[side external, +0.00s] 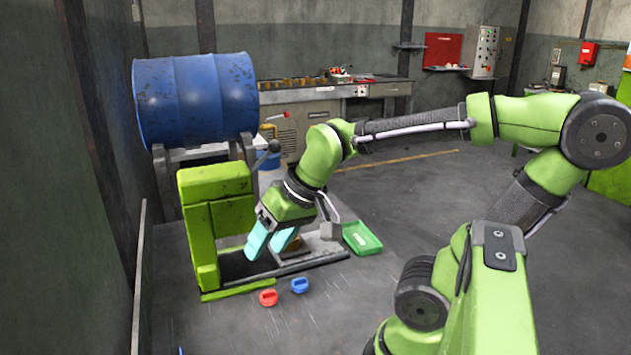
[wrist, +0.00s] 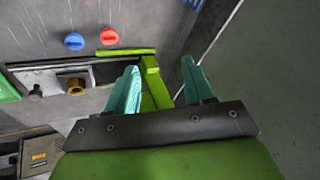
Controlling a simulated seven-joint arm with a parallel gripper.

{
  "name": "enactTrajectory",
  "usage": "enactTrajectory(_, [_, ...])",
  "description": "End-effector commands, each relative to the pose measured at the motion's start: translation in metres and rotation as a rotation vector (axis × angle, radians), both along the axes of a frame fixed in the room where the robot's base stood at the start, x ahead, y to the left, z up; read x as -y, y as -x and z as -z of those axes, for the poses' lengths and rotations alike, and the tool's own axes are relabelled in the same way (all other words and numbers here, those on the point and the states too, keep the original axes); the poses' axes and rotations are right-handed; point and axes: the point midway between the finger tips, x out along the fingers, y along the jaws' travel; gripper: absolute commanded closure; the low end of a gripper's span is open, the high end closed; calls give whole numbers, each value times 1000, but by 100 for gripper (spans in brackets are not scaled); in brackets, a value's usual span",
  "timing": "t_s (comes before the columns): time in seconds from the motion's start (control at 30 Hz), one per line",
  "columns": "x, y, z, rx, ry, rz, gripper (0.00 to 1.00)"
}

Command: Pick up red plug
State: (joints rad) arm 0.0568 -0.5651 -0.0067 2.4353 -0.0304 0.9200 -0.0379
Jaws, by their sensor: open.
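The red plug (side external: 268,298) is a small round piece with a raised handle, lying on the grey floor in front of the green press. It also shows in the wrist view (wrist: 108,37), beyond my fingers and to their left. My gripper (side external: 267,246) is open, with two teal fingers pointing down in front of the press. It is above the red plug and apart from it. In the wrist view the gap between the fingers (wrist: 160,88) is empty of any plug, and a green part of the press shows behind it.
A similar blue plug (side external: 300,285) lies just right of the red one. The green press (side external: 215,225) stands close to my gripper on the left. A green tray (side external: 361,238) lies to the right. A blue drum (side external: 195,100) rests on a stand behind. The floor around the plugs is clear.

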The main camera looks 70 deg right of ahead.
Motion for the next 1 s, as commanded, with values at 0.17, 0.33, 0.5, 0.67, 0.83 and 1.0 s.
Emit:
enactTrajectory(0.17, [39, -35, 29, -198, 163, -249, 48])
enactTrajectory(0.33, [76, -59, 53, -342, 299, -667, 48])
enactTrajectory(0.5, [92, -68, 55, -375, 378, -1007, 48])
enactTrajectory(0.67, [93, -66, 52, -364, 410, -1162, 48])
enactTrajectory(0.83, [92, -65, 71, -361, 411, -1192, 48])
enactTrajectory(1.0, [92, -64, 109, -363, 410, -1191, 48])
